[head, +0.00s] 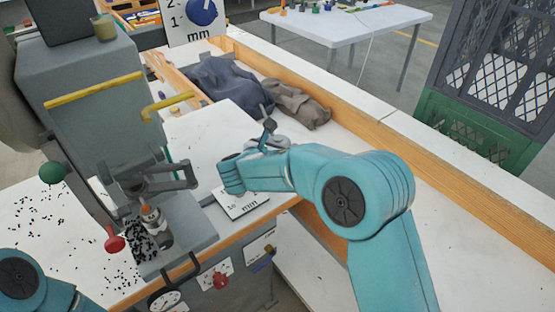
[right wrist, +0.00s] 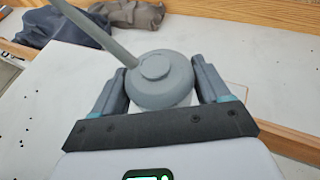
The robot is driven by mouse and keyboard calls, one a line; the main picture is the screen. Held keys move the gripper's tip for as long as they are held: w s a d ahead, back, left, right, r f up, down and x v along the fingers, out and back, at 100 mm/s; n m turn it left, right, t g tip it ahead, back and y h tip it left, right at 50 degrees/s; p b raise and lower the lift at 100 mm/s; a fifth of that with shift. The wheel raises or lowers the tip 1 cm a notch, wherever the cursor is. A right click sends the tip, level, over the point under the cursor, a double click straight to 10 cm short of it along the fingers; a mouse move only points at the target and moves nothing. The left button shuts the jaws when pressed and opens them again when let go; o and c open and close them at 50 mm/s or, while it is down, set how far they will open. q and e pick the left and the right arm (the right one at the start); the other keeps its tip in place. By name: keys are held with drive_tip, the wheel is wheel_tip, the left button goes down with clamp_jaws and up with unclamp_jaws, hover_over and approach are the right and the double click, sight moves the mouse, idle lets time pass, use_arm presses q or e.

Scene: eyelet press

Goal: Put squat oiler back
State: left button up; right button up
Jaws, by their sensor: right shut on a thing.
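The squat oiler (right wrist: 160,82) is a grey, round, low can with a raised cap and a long thin spout that slants up to the left in the right wrist view. My right gripper (right wrist: 161,90) is shut on it, one dark finger on each side of its body. In the head view my right gripper (head: 268,141) is over the white bench top, largely hidden by my own arm, and little of the oiler can be made out there. I cannot tell whether the oiler touches the bench. My left arm shows only at the bottom left corner; its gripper is out of view.
The grey press (head: 85,115) stands left, with black eyelets scattered around. A 10 mm card (head: 243,204) is at the front edge.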

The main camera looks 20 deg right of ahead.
wheel_tip(320, 180, down, 4)
drive_tip(key=shift+a+r, duration=0.1)
drive_tip(key=shift+r, duration=0.05)
drive_tip(key=shift+w+f, duration=0.1)
drive_tip(key=shift+f, duration=0.4)
drive_tip(key=o, duration=0.7)
drive_tip(key=shift+f, duration=0.2)
drive_tip(key=o, duration=0.4)
drive_tip(key=shift+r, duration=0.1)
drive_tip(key=shift+r, duration=0.1)
